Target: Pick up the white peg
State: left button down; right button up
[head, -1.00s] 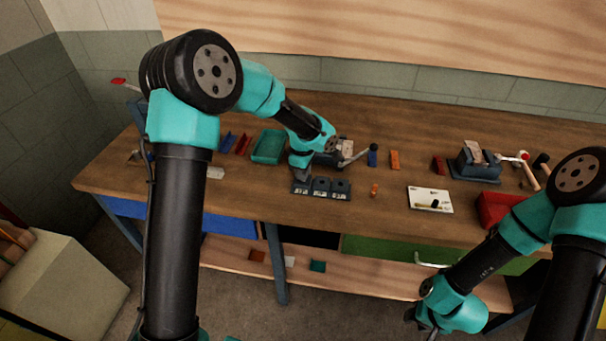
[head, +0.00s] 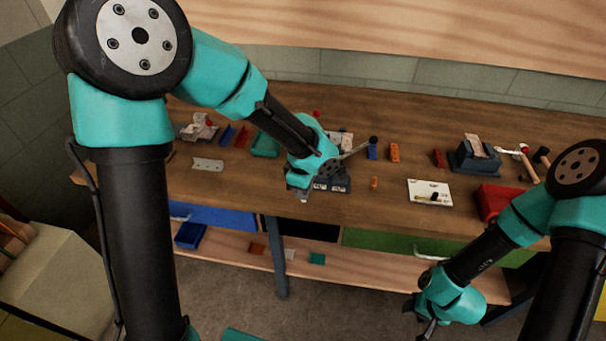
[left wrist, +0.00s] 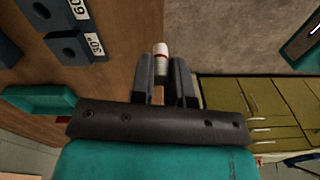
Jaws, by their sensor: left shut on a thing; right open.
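My left gripper (left wrist: 165,85) is shut on the white peg (left wrist: 162,57), which has a red band and sticks out beyond the fingertips. In the head view my left gripper (head: 300,190) is near the front of the bench, beside the dark labelled blocks (head: 340,183), and partly covers them. Only a small pale tip shows below its fingers there. My right gripper (head: 430,326) is open and empty, low in front of the bench at the right.
The wooden bench (head: 240,203) carries a teal tray (head: 266,145), a white board (head: 430,193), a red bin (head: 491,200) and a blue-grey fixture (head: 473,160). An orange piece (head: 374,182) stands near the blocks.

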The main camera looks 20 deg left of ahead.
pick_arm(q)
jog(key=shift+s+d+r, duration=0.1)
jog(key=shift+s+d, duration=0.1)
jog(key=shift+s, duration=0.4)
jog(key=shift+s+d, duration=0.15)
jog(key=shift+s, duration=0.4)
jog(key=shift+w, duration=0.1)
